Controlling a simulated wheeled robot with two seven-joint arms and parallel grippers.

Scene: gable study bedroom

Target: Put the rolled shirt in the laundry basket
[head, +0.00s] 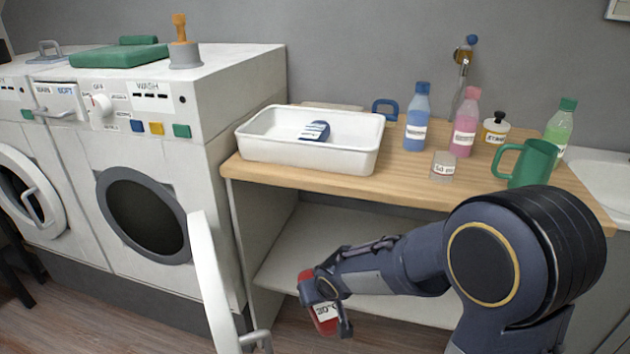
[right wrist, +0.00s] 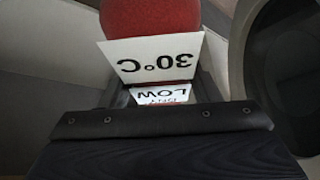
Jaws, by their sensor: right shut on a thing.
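A red rolled thing, which looks like the rolled shirt (head: 325,313), has a white tag reading 30°C. My right gripper (head: 329,305) is shut on it, below the wooden counter's front edge and right of the open washer door. In the right wrist view, the red roll (right wrist: 150,14) shows at the top, with its 30°C tag and a smaller tag reading LOW. A white rectangular tub (head: 305,158) stands on the counter's left end with a blue rolled thing (head: 315,131) inside. I cannot tell whether this tub is the laundry basket. My left gripper is not in view.
The washer door (head: 211,285) stands open close left of my right gripper. The wooden counter (head: 400,183) holds a blue bottle (head: 417,125), a pink bottle (head: 465,130), a green mug (head: 533,163) and a small labelled block (head: 444,166). An open shelf (head: 315,245) lies below it.

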